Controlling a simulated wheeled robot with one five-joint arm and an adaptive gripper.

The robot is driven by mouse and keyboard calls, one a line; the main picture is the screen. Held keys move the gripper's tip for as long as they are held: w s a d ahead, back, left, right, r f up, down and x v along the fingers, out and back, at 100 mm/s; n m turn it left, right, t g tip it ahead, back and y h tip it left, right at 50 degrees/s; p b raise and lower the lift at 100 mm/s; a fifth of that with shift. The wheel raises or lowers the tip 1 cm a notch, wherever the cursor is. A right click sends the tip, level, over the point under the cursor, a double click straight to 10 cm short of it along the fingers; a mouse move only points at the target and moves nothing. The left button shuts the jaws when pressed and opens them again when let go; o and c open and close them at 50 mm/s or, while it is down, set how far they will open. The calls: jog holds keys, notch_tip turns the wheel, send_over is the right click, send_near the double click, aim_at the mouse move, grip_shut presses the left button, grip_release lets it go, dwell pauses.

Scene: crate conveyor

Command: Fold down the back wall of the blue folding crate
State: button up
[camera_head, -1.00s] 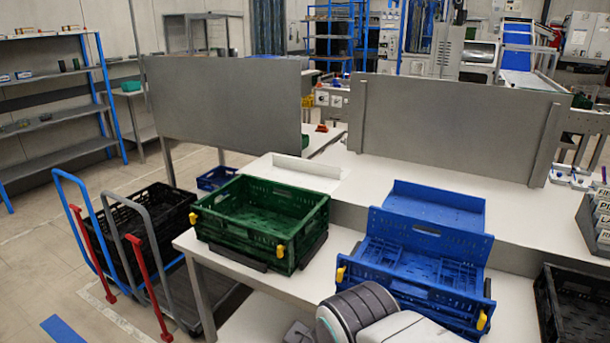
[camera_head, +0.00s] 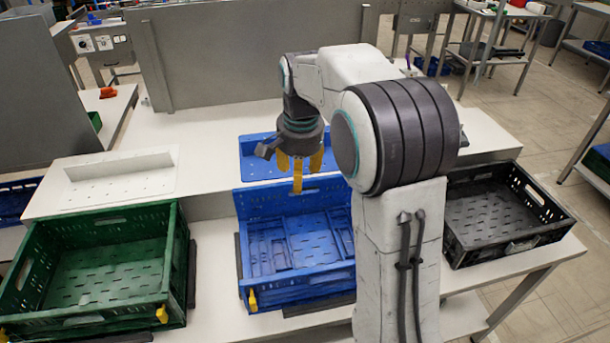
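The blue folding crate (camera_head: 249,265) is in the middle of the work table, left of my arm. Its back wall (camera_head: 260,203) stands up at the far side. Panels lie flat inside it, and its right part is hidden behind my arm. My gripper (camera_head: 299,176) hangs over the back wall from above, with yellow fingers pointing down. The fingers look spread apart with nothing between them. The front finger overlaps the wall's top edge in the picture; I cannot tell whether it touches.
A blue tray (camera_head: 257,168) lies on the raised white shelf behind the crate. A green crate (camera_head: 174,255) stands to the left and a black crate (camera_head: 465,232) to the right. A grey panel (camera_head: 230,60) stands behind the shelf. A white tray (camera_head: 122,175) lies at the left.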

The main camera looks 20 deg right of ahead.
jog(key=w+d+f+m+p, duration=0.25)
jog(key=w+d+m, duration=0.2)
jog(key=w, duration=0.35)
jog(key=m+g+p, duration=0.2)
jog(key=m, duration=0.3)
send_over(306, 181)
notch_tip(306, 181, down, 7)
jog(key=shift+f, duration=0.1)
jog(key=shift+f+p, duration=0.5)
jog(key=shift+f, duration=2.9)
grip_shut()
